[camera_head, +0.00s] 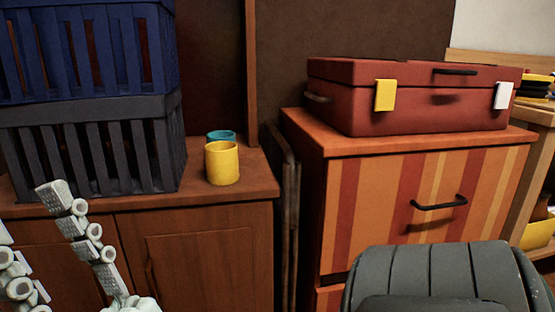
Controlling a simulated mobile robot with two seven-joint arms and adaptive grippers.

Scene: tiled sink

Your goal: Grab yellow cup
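The yellow cup (222,163) stands upright on the brown wooden cabinet top (255,183), near its right front corner. A teal cup (221,135) is just behind it, mostly hidden by it. My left gripper (28,215) is at the lower left, with pale jointed fingers spread apart and nothing seen between them. It is left of and below the yellow cup in the picture, clear of it. My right gripper is not in view.
A dark slatted crate (95,150) with a blue crate (90,50) on top stands left of the cups. A red suitcase (415,97) lies on a striped drawer cabinet (415,200) at right. A dark grey ribbed object (440,275) fills the lower right.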

